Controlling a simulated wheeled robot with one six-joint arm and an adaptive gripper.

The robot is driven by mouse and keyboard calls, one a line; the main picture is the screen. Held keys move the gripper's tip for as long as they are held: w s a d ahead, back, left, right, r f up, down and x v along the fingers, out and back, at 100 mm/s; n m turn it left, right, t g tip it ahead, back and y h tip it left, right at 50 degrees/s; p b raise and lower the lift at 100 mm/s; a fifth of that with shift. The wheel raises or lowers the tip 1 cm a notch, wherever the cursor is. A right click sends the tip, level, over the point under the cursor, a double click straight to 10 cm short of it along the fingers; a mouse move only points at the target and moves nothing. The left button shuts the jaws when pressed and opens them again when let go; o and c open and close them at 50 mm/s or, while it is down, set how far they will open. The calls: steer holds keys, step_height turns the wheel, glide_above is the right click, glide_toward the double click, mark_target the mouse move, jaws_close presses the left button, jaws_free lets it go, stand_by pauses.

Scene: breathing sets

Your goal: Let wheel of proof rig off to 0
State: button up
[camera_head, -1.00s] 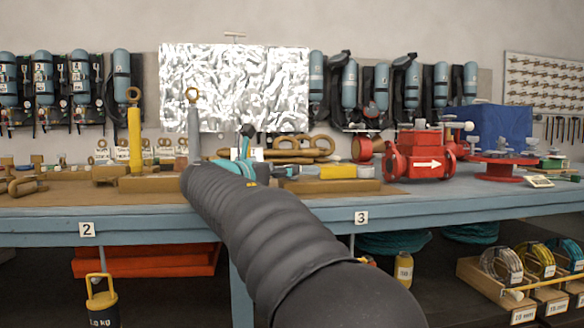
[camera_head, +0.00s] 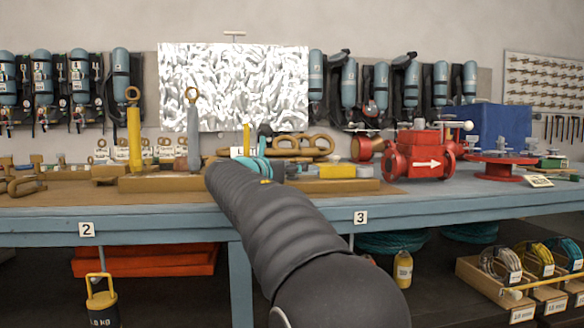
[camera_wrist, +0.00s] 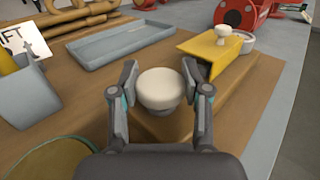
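A cream round knob-like wheel (camera_wrist: 160,89) stands above a brown wooden base (camera_wrist: 165,127) in the wrist view. My gripper (camera_wrist: 161,75) is around it, one finger on each side. The fingers look parted, with the wheel between the pads; whether either pad touches it is hard to tell. In the head view my gripper (camera_head: 268,168) is over the bench behind my dark arm, and the wheel cannot be made out there. I see no readable scale or pointer.
A yellow block (camera_wrist: 216,54) with a small cream knob lies right of the wheel. A grey-blue tray (camera_wrist: 95,52) lies beyond it. A grey box (camera_wrist: 30,97) and a round olive-topped thing (camera_wrist: 50,160) are close on the left. A red valve (camera_head: 418,155) stands further right.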

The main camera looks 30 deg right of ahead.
steer(key=shift+n+t+y, duration=0.4)
steer(key=shift+t, duration=0.1)
steer(key=n+t+y, duration=0.2)
steer(key=t, duration=0.1)
steer(key=shift+s+d+n+y+b, duration=0.1)
steer(key=shift+n+y+b, duration=0.25)
steer(key=shift+n+y, duration=0.05)
steer(key=n+t+y, duration=0.3)
steer(key=y, duration=0.1)
steer(key=shift+n+t+y, duration=0.3)
steer(key=shift+n+y, duration=0.1)
steer(key=shift+y, duration=0.3)
steer(key=shift+r+n+t+y, duration=0.1)
steer(key=shift+n+t+y, duration=0.6)
steer(key=shift+n+y, duration=1.8)
steer(key=shift+y, duration=1.1)
steer(key=shift+n+g+y+p, duration=0.3)
steer(key=shift+n+y+p, duration=0.2)
steer(key=shift+n+y, duration=1.5)
steer(key=shift+y, duration=0.7)
